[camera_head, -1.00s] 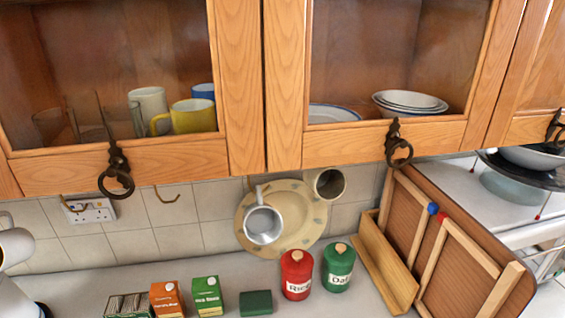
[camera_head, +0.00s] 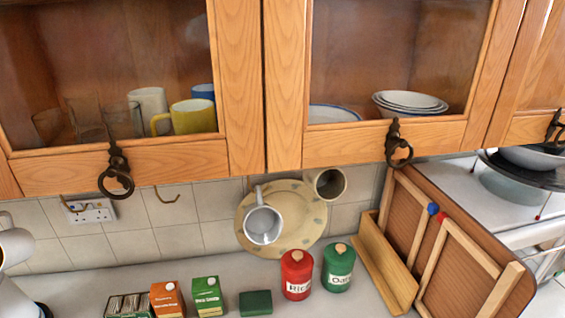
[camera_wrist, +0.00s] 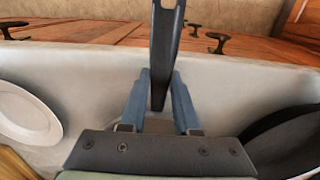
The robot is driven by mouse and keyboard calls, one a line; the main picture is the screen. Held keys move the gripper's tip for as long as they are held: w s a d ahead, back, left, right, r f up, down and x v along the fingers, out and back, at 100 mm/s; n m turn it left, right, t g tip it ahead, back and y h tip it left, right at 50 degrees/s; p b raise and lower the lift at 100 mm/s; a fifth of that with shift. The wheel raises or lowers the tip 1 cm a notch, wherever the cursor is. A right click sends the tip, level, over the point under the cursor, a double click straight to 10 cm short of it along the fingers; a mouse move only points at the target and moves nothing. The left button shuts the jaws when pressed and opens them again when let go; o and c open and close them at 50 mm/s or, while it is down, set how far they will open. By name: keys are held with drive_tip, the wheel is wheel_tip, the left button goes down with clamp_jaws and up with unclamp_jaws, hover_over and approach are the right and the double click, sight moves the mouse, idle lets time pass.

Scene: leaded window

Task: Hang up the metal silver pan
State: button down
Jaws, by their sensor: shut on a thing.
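My gripper (camera_wrist: 160,84) shows in the wrist view, its two blue fingers shut on a dark grey handle (camera_wrist: 167,40). The handle runs from between the fingers up to the top edge of the picture. The pan body on this handle is not clearly in view, so I cannot tell its colour or tilt. My gripper does not show in the head view. Two brass hooks hang under the left wall cabinet in the head view: one at the left (camera_head: 70,203) and one further right (camera_head: 167,194). Both are empty.
Cartons (camera_head: 207,296) and red (camera_head: 297,276) and green (camera_head: 337,268) jars stand below. A dark pan (camera_wrist: 290,143) lies right of my gripper, a white plate (camera_wrist: 25,112) left.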

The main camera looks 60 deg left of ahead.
drive_tip(key=shift+r, duration=0.15)
wheel_tip(320, 180, up, 5)
drive_tip(key=p, duration=0.5)
drive_tip(key=shift+p, duration=0.3)
drive_tip(key=shift+w, duration=0.1)
